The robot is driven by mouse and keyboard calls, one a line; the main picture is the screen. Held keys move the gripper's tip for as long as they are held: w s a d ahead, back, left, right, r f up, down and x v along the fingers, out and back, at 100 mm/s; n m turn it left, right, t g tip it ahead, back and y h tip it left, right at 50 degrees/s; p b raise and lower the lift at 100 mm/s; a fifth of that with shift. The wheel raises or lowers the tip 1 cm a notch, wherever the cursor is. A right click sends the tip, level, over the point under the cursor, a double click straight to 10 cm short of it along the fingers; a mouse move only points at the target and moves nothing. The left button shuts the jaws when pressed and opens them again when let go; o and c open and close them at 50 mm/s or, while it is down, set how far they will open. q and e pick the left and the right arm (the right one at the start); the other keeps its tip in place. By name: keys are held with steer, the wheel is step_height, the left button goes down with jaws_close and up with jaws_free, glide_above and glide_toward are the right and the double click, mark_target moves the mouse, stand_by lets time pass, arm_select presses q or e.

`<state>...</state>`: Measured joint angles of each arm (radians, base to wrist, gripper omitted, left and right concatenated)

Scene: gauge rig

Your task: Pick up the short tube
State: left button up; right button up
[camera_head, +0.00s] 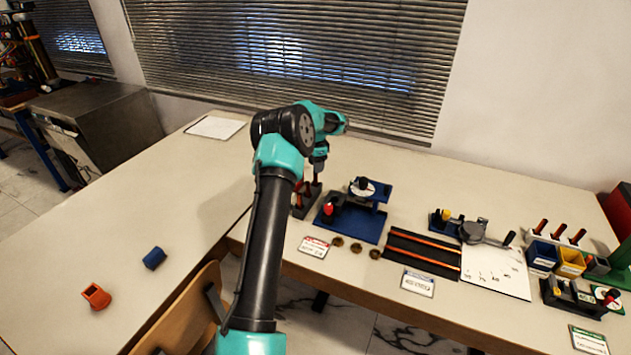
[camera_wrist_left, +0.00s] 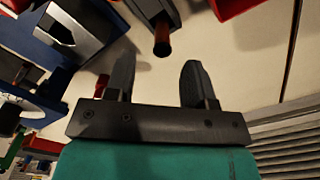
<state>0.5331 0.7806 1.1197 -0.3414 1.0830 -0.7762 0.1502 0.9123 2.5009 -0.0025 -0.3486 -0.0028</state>
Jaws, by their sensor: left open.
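A dark rack (camera_head: 297,211) with reddish-brown tubes (camera_head: 305,188) stands at the left end of the fixtures, partly hidden by my arm. I cannot tell which tube is the short one. My left gripper (camera_head: 317,176) is over this rack, pointing down. In the left wrist view its two fingers (camera_wrist_left: 158,62) are apart with nothing held between them. A reddish-brown tube (camera_wrist_left: 162,40) sticks out of a dark holder just beyond the fingertips, in line with the gap. It does not appear to touch either finger. My right gripper is not in view.
A blue fixture (camera_head: 352,222) stands just right of the rack. Further right are a black tray (camera_head: 421,255) with long orange rods, a white sheet (camera_head: 497,272) and small bins (camera_head: 570,262). Blue (camera_head: 154,258) and orange (camera_head: 97,296) pieces lie on the left table, otherwise mostly clear.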

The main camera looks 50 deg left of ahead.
mark_target(315, 178)
arm_select(q)
steer(key=shift+f, duration=1.1)
steer(key=shift+f, duration=0.15)
steer(key=shift+a+f, duration=0.15)
steer(key=shift+f, duration=2.3)
steer(key=shift+c, duration=0.4)
jaws_close()
